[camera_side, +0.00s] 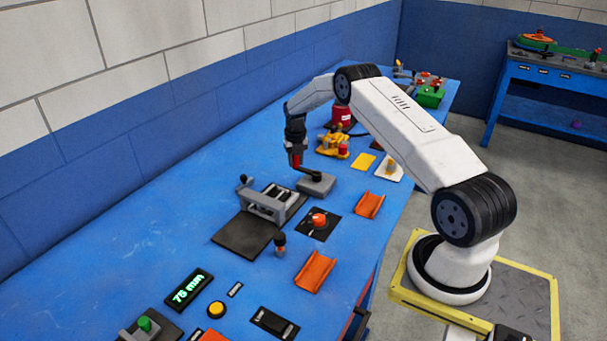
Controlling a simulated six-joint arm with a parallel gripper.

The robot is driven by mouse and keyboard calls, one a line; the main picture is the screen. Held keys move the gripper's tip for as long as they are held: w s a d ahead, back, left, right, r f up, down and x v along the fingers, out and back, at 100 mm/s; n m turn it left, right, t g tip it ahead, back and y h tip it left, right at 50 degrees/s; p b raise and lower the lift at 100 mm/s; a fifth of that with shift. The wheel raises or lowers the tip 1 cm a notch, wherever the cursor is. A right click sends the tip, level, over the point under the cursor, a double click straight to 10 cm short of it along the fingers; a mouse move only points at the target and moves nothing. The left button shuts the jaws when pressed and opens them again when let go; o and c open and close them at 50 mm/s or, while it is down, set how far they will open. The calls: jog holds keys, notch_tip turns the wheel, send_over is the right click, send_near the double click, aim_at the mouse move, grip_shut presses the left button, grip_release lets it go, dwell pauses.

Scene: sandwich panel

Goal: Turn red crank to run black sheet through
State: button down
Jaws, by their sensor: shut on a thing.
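My gripper (296,152) points down at the middle of the blue bench. It is shut on the red handle (295,161) of the crank. A dark crank arm (308,171) runs from below the handle to a grey block (317,185). The grey roller frame (268,205) stands just left of this block. The black sheet (245,236) lies flat at the frame's near side. Its far edge meets the frame, and I cannot tell how far it reaches between the rollers.
A red knob on a black plate (319,221) and a dark upright knob (280,242) stand close by. Orange channels (315,272) lie to the right. A green-lit display (187,290) reads 75 mm or similar. Yellow parts (333,145) and a red can (342,116) stand behind my gripper.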

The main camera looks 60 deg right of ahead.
jog(key=shift+a+r, duration=0.1)
jog(key=shift+c, duration=2.1)
grip_release()
jog(key=shift+r, duration=0.1)
jog(key=shift+r, duration=3.75)
